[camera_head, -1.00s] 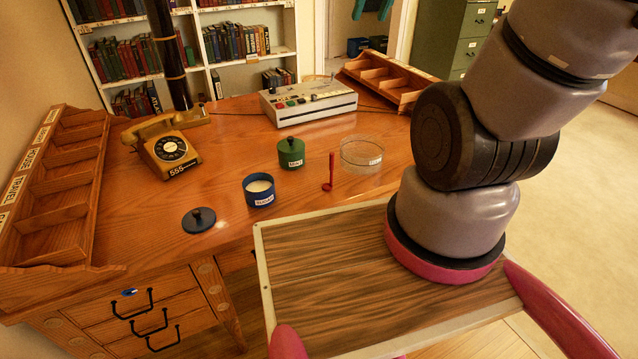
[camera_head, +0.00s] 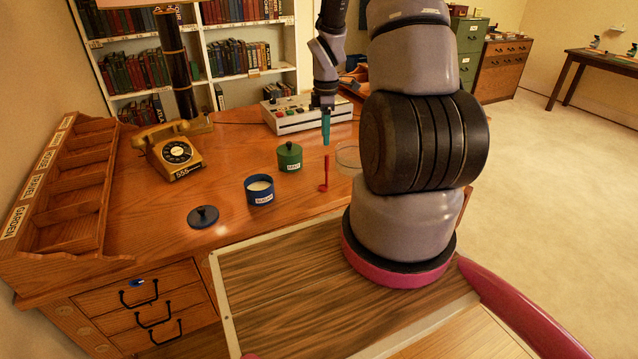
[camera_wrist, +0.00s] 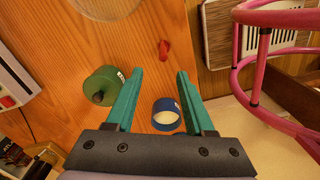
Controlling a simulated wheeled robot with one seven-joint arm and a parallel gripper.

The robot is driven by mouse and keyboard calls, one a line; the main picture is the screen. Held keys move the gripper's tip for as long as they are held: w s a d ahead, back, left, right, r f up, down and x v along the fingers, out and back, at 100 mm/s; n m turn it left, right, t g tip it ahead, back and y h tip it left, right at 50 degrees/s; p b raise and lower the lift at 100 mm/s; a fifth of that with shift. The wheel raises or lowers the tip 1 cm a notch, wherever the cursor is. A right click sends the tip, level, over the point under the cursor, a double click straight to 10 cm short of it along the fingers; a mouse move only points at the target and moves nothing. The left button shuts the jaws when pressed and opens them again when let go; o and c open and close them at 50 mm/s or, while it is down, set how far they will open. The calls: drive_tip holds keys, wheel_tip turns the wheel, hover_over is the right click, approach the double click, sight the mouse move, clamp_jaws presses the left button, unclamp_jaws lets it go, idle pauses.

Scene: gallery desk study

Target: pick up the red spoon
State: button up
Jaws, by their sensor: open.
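The red spoon (camera_head: 325,174) stands upright or tilted on the wooden desk, between the green jar and the glass dish. In the wrist view the red spoon (camera_wrist: 163,50) is seen from above, just beyond the gap between the fingertips. My gripper (camera_head: 326,142) has teal fingers and hangs pointing down, above the spoon in the head view. In the wrist view my gripper (camera_wrist: 160,73) is open, with nothing held between its fingers.
The green lidded jar (camera_head: 289,158), the open blue jar (camera_head: 259,190) and its dark blue lid (camera_head: 202,217) stand left of the spoon. A clear glass dish (camera_head: 347,159) is close on its right. A telephone (camera_head: 172,150) and a console (camera_head: 290,116) stand farther back.

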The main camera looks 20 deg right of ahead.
hover_over(326, 171)
drive_tip(key=w, duration=0.1)
wheel_tip(326, 171, down, 5)
drive_tip(key=shift+d+r, duration=0.1)
drive_tip(key=shift+s+d+f, duration=0.1)
drive_tip(key=shift+f, duration=1.25)
drive_tip(key=shift+s+d+f, duration=0.1)
drive_tip(key=shift+f, duration=1.2)
clamp_jaws()
